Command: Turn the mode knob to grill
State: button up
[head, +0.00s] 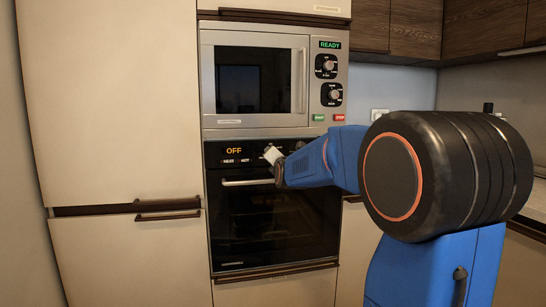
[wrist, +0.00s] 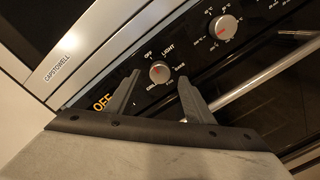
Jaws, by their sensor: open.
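The mode knob (wrist: 159,72) is a round silver dial on the black oven panel, with OFF and LIGHT printed above it and smaller labels around it. A reddish mark shows on its face; its exact direction is hard to tell. The oven display (head: 234,151) reads OFF. My gripper (wrist: 158,79) is open, with one finger on each side of the mode knob in the wrist view. I cannot tell whether the fingers touch it.
A second silver knob (wrist: 223,27) with numbers sits to the right on the panel. The oven handle (head: 246,182) runs below. A microwave (head: 253,80) with its own two knobs is above. A tall cream cabinet (head: 110,100) stands at left.

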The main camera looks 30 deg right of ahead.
jog(key=shift+x, duration=1.75)
jog(key=c, duration=1)
jog(key=shift+c, duration=0.2)
